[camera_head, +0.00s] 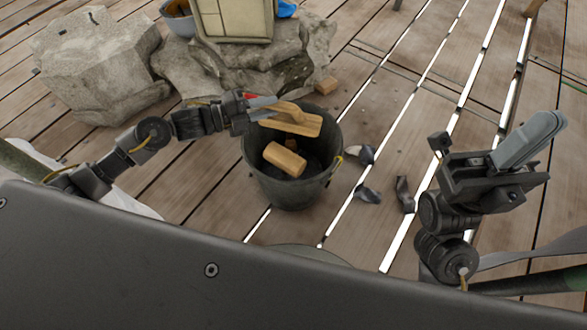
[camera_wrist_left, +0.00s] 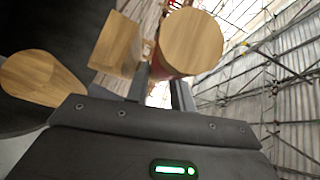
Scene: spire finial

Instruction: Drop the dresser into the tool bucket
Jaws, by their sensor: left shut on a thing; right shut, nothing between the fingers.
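A pale wooden tool with a flat body and raised handle (camera_head: 292,120), apparently the dresser, is at the far side of the black tool bucket's mouth (camera_head: 289,197). My left gripper (camera_head: 266,107) reaches over the bucket's far left rim and is shut at this tool's left end; a bit of red shows by its fingers. In the left wrist view, a round wooden end with a red side (camera_wrist_left: 192,42) is at the fingertips (camera_wrist_left: 160,88). The exact hold is unclear. My right gripper (camera_head: 527,142) is shut and empty, right of the bucket.
A wooden mallet (camera_head: 285,159) lies inside the bucket. Dark scraps (camera_head: 367,193) lie on the planks right of it. The plank floor has open gaps at right.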

